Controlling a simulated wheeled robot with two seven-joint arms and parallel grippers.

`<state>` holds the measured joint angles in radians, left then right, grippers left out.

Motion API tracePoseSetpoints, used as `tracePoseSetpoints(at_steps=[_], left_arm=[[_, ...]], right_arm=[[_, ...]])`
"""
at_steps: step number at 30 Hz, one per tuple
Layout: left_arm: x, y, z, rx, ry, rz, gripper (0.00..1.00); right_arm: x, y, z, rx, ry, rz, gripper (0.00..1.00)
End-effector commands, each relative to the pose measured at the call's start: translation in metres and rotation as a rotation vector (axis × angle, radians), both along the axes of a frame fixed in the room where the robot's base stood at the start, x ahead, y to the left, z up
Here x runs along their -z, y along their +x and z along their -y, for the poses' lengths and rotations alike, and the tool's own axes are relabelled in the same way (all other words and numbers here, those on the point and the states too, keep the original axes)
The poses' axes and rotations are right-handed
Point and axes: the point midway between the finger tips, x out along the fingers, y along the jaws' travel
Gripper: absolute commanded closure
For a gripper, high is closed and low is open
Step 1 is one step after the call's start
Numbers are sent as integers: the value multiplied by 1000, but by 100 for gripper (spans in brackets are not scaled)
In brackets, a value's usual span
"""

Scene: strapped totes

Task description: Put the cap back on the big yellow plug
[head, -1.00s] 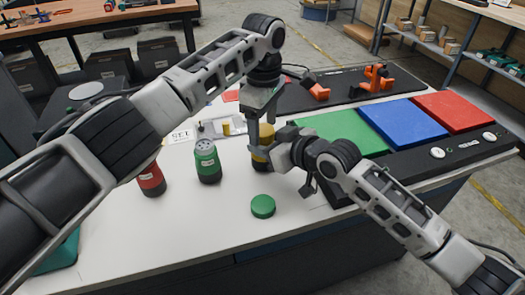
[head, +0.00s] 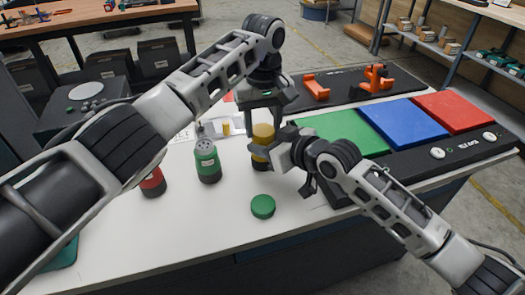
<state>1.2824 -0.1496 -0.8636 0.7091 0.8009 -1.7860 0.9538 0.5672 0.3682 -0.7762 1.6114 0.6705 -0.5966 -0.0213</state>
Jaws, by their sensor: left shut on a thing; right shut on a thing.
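The big yellow plug (head: 259,153) stands upright on the white table, with a dark lower body. A yellow cap (head: 263,131) sits at its top, between my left gripper's fingers; whether it is fully seated cannot be told. My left gripper (head: 263,122) points down from above and is shut on the cap. My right gripper (head: 275,152) comes from the right and is shut on the plug's side. Its fingers partly hide the plug.
A green plug (head: 207,160) without a cap and a red plug (head: 153,183) stand left. A green cap (head: 263,206) lies in front. Green (head: 341,137), blue (head: 402,129) and red (head: 453,112) pads lie right.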

Motion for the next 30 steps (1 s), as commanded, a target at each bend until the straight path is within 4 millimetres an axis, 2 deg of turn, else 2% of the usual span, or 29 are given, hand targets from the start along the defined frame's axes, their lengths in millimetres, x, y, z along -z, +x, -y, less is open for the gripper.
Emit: tracePoseSetpoints(at_steps=[10,11,12,13,23,30], left_arm=[[0,0,1,41,-1,0,81],[0,0,1,40,-1,0,45],[0,0,1,40,0,0,34],[0,0,1,40,-1,0,32],[-5,-1,2,41,-3,0,32],[-36,0,1,40,-2,3,32]], right_arm=[[1,0,0,0,-1,-1,100],[1,0,0,0,-1,-1,100],[1,0,0,0,-1,-1,100],[1,0,0,0,-1,-1,100],[1,-1,-1,-2,-1,-1,100],[1,0,-1,-2,0,-1,100]])
